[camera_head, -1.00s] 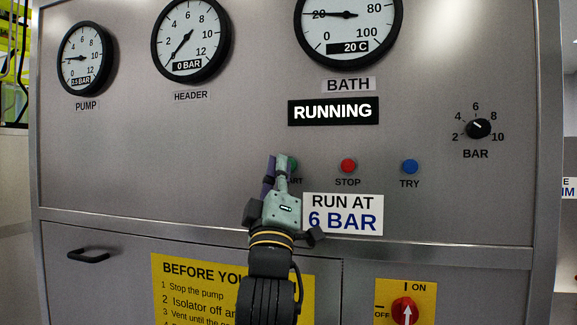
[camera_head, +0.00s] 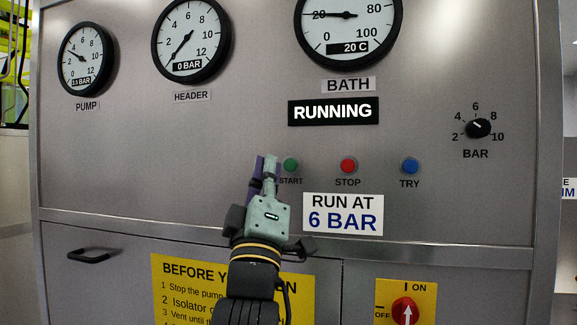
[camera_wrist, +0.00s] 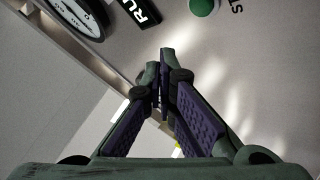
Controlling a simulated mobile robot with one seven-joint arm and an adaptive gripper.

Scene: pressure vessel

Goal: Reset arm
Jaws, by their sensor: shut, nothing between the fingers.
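My gripper (camera_head: 266,165) is shut and empty in front of the grey panel, just left of the green START button (camera_head: 291,165). In the wrist view its fingertips (camera_wrist: 164,62) meet, and the green button (camera_wrist: 203,6) shows at the top edge, apart from them. The lit sign (camera_head: 333,111) reads RUNNING. My arm rises from the bottom of the head view and covers part of the yellow notice (camera_head: 190,290).
The red STOP (camera_head: 348,166) and blue TRY (camera_head: 410,166) buttons lie to the right. The BAR knob (camera_head: 478,128) is further right. A red switch (camera_head: 405,310) is at the lower right, and a black handle (camera_head: 88,256) at the lower left. The panel's left middle is clear.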

